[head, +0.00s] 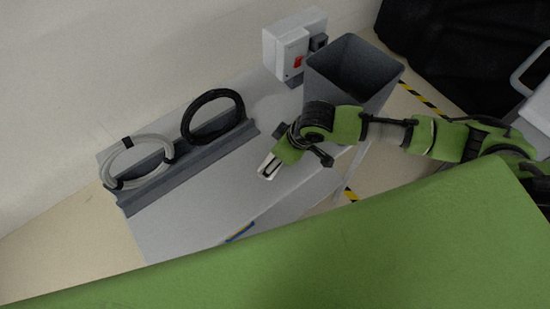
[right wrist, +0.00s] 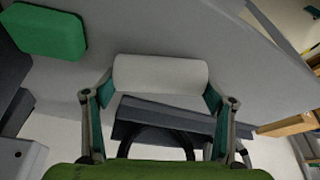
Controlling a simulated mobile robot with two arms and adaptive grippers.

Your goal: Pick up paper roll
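The fingers are spread about as wide as the roll is long, one close to each end. I cannot tell whether they touch it or press on it. In the head view my right gripper (head: 268,167) points down over the grey table (head: 200,215). A small whitish shape shows at its tip, too small to tell the roll from the fingers. My left gripper is not in view.
A dark grey bin (head: 350,72) stands behind my right arm. A switch box with a red switch (head: 297,62) is at the back. Grey (head: 137,162) and black cable coils (head: 213,117) rest on a dark rail. A green block (right wrist: 45,30) shows in the right wrist view.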

